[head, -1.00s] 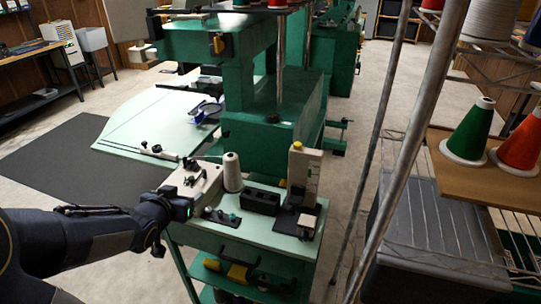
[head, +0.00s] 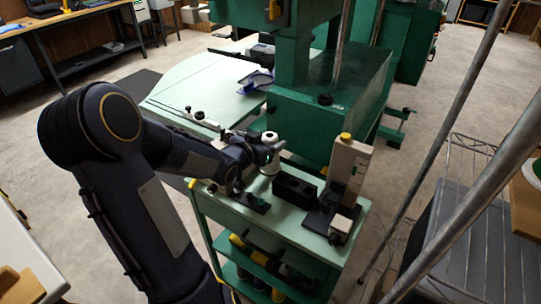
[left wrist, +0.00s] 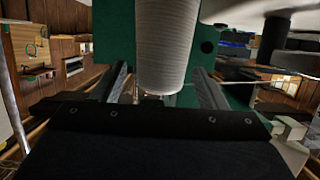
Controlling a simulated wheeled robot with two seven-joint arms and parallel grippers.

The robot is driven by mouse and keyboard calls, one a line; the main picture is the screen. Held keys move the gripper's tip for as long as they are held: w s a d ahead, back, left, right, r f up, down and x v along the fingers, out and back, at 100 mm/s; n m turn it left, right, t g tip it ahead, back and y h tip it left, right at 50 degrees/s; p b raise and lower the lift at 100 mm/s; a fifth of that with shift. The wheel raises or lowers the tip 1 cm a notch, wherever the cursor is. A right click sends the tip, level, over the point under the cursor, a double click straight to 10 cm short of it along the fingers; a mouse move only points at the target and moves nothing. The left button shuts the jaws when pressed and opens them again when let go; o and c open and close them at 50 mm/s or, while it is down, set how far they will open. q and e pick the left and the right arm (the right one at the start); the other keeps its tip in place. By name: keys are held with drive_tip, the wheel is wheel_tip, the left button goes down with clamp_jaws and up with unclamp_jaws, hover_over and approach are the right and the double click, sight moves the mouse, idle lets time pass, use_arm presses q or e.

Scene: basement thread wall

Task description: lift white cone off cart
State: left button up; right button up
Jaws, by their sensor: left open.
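The white cone (head: 270,138) of thread stands on the pale green top of the cart (head: 345,206), partly hidden by my left gripper. It also shows upright and ribbed at the top middle of the left wrist view (left wrist: 165,45). My left gripper (head: 263,152) is at the cone, low over the cart's far left part. In the left wrist view its two dark fingers (left wrist: 163,85) are open, one to each side of the cone, with gaps visible. Whether any finger touches the cone cannot be told. My right gripper is not in view.
A black block (head: 296,188) and an upright beige device with a yellow knob (head: 347,165) stand on the cart to the right of the cone. A green machine (head: 330,100) rises behind. Metal rack poles (head: 495,175) cross the right side.

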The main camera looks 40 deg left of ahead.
use_arm(q)
drive_tip(key=shift+x, duration=0.85)
drive_tip(key=shift+c, duration=0.5)
drive_tip(key=c, duration=1.3)
wheel_tip(320, 180, up, 10)
drive_tip(key=p, duration=0.3)
drive_tip(key=shift+p, duration=0.3)
